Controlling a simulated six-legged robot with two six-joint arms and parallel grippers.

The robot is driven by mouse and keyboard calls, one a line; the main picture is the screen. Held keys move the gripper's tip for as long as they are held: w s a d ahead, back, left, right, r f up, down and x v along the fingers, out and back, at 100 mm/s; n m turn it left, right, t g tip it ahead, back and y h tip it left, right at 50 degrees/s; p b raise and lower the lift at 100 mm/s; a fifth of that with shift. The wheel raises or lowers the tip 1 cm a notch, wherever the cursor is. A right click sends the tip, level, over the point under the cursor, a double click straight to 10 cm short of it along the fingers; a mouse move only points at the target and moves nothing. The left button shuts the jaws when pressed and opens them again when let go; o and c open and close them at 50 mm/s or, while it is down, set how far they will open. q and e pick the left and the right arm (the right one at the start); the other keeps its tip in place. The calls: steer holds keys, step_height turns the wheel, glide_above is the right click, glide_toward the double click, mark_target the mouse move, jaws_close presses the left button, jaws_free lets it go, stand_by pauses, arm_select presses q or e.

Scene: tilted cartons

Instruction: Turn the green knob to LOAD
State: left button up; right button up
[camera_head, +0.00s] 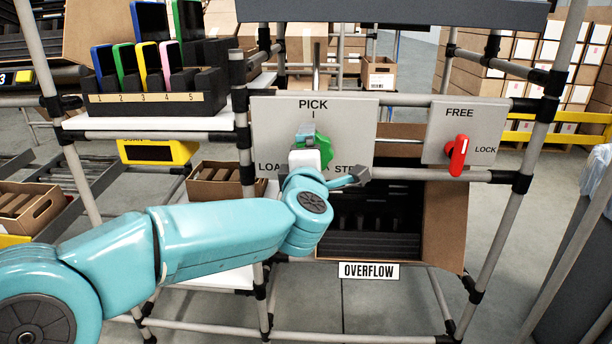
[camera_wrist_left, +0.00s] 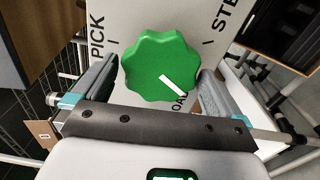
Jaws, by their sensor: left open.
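The green knob (camera_head: 326,153) sits on a grey panel (camera_head: 356,118) marked PICK at the top, LOAD at the left and a partly hidden STE... at the right. In the left wrist view the lobed knob (camera_wrist_left: 152,62) has a white mark pointing to the lower right, toward the partly hidden LOAD lettering. Its exact alignment with LOAD cannot be told. My left gripper (camera_wrist_left: 159,72) is open, with one finger on each side of the knob. Whether the fingers touch it is unclear. In the head view my arm covers part of the knob and lettering. My right gripper is not in view.
A red knob (camera_head: 459,156) on a FREE/LOCK panel (camera_head: 440,118) is at the right. A tilted carton (camera_head: 445,225) lies below, above the OVERFLOW label (camera_head: 368,271). A numbered rack (camera_head: 150,104) with coloured devices stands at the left. Frame tubes surround the panels.

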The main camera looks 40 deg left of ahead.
arm_select(q)
steer(key=v, duration=1.4)
steer(key=shift+s+p, duration=0.3)
steer(key=shift+p, duration=0.05)
